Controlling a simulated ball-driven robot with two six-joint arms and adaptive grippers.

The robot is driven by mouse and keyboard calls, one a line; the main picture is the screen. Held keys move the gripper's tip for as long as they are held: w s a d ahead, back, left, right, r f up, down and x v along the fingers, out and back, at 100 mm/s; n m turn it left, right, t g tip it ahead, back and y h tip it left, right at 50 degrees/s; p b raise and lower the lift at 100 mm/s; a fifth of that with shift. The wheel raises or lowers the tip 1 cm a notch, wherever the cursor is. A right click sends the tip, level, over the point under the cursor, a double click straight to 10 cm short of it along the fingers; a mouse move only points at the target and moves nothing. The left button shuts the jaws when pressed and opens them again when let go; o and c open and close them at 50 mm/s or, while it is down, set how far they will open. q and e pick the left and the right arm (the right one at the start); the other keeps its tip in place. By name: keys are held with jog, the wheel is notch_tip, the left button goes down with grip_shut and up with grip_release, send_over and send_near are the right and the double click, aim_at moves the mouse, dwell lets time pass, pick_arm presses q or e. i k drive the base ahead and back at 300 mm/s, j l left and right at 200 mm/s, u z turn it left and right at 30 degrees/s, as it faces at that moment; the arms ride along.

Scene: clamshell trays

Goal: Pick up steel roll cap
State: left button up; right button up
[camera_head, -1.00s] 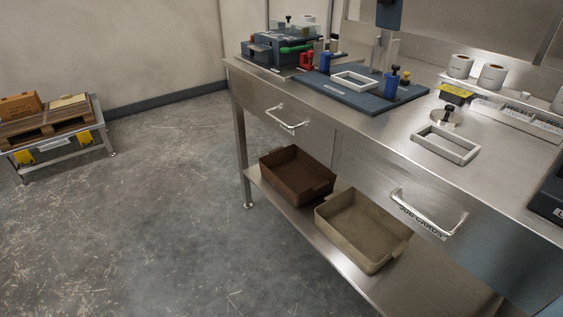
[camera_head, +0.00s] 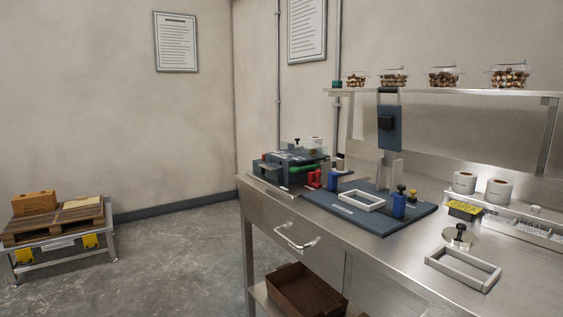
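A round steel disc with a black knob (camera_head: 459,240) lies on the steel bench top at the right; it looks like the steel roll cap. It sits just behind a pale rectangular frame (camera_head: 463,270), and the two look close together. Nothing holds the cap. Neither of my grippers is in view.
The steel bench (camera_head: 375,255) carries a blue sealing station (camera_head: 370,208), a machine (camera_head: 290,168) at its far end, white rolls (camera_head: 498,191) and a yellow-topped box (camera_head: 464,210). A shelf (camera_head: 450,92) with filled clamshells is above. The floor (camera_head: 160,270) at left is clear before a pallet stand (camera_head: 55,230).

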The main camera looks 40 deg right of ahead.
aim_at(459, 236)
jog(key=z, duration=0.85)
jog(key=l+z, duration=0.1)
jog(key=z, duration=0.3)
jog(key=l+z, duration=0.1)
jog(key=z, duration=0.3)
jog(key=l+z, duration=0.1)
jog(key=z, duration=0.3)
jog(key=i+j+u, duration=0.1)
jog(key=j, duration=0.2)
jog(key=i+j+u, duration=0.15)
jog(key=i+j, duration=0.05)
jog(key=j, duration=0.05)
